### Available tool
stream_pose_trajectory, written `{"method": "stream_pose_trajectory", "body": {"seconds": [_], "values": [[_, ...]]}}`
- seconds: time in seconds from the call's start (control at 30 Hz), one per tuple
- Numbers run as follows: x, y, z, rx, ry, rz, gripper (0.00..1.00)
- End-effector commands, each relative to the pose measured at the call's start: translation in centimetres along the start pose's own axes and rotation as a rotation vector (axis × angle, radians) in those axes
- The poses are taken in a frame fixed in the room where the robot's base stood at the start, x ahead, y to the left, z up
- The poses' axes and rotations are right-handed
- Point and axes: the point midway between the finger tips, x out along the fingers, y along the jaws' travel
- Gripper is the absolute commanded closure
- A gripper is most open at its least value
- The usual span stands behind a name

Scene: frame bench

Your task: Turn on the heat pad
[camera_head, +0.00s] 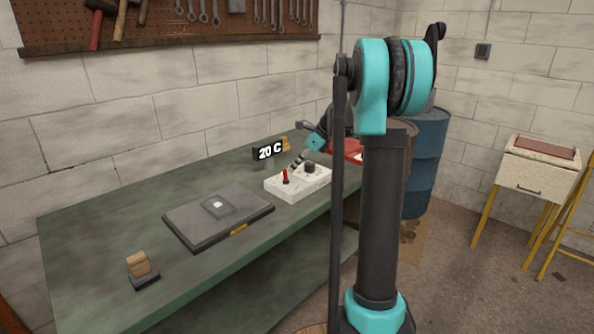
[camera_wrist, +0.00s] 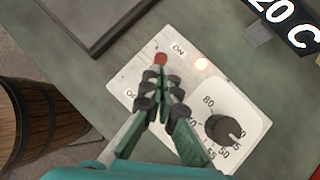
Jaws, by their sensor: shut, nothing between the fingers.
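The white control box (camera_head: 285,193) stands on the bench and fills the middle of the wrist view (camera_wrist: 120,85). Its red-tipped switch (camera_wrist: 160,60) points toward the ON mark; it also shows in the head view (camera_head: 285,175). A small lamp (camera_wrist: 202,63) beside ON looks pale and bright. The round black knob (camera_wrist: 222,130) has a numbered scale. My gripper (camera_wrist: 158,78) is shut and empty, its fingertips right at the switch, partly hiding its base and the OFF mark. Contact is unclear. The dark flat heat pad (camera_head: 180,222) lies left of the box, with a small square piece on it.
A display (camera_head: 269,151) behind the box reads 20 C. A small wooden-topped block (camera_head: 142,265) sits at the bench's near left. A red object (camera_head: 348,151) lies beyond the box. A barrel (camera_wrist: 25,120) stands beside the bench.

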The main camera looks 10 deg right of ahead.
Motion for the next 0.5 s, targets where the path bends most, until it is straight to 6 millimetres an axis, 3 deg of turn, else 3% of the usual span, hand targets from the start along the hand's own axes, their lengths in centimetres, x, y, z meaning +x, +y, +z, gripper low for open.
{"method": "stream_pose_trajectory", "body": {"seconds": [0.5], "values": [[-0.16,-0.2,0.65,0.022,0.045,0.022,1.0]]}}
